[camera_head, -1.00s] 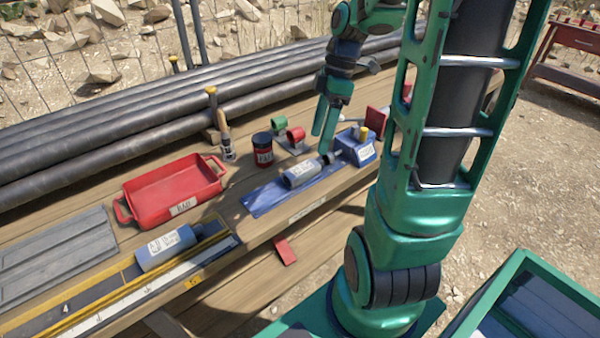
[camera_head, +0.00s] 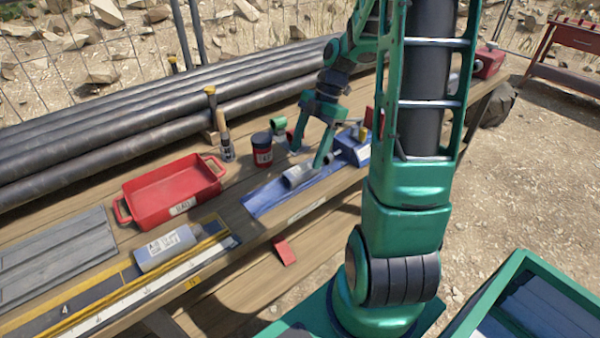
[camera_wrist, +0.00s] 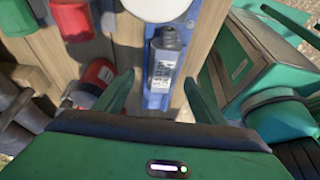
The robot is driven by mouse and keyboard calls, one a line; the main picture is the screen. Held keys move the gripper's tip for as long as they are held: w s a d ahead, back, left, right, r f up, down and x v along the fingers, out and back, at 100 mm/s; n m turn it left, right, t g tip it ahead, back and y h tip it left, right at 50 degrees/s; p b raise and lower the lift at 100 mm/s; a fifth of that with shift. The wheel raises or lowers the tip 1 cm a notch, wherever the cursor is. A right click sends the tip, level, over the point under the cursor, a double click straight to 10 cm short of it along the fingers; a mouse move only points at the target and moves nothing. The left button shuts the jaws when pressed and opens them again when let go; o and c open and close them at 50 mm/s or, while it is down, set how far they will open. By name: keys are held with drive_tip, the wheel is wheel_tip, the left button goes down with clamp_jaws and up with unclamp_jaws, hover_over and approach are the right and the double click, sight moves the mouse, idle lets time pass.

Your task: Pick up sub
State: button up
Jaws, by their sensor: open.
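A grey labelled cylinder (camera_head: 296,178) lies on a blue mat (camera_head: 262,203) near the table's front edge. A second grey labelled cylinder (camera_head: 167,247) lies at the yellow-edged measuring board on the left. The lettering is too small to tell which is the sub. My gripper (camera_head: 309,158) is open and empty just above the cylinder on the mat. In the wrist view, this cylinder (camera_wrist: 164,66) shows ahead between the two spread fingers (camera_wrist: 160,85), with its label facing up and its dark end farther from me.
A red tray (camera_head: 150,193) stands left, with a dark red-banded jar (camera_head: 262,150) behind the mat. Black pipes (camera_head: 120,130) line the back.

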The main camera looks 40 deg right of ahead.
sight(303, 167)
drive_tip(key=shift+d+x, duration=0.1)
drive_tip(key=shift+x, duration=1)
drive_tip(key=shift+d+x, duration=0.15)
drive_tip(key=shift+x, duration=0.95)
drive_tip(key=shift+s+f, duration=0.1)
drive_tip(key=shift+s, duration=0.05)
drive_tip(key=c, duration=1.4)
clamp_jaws()
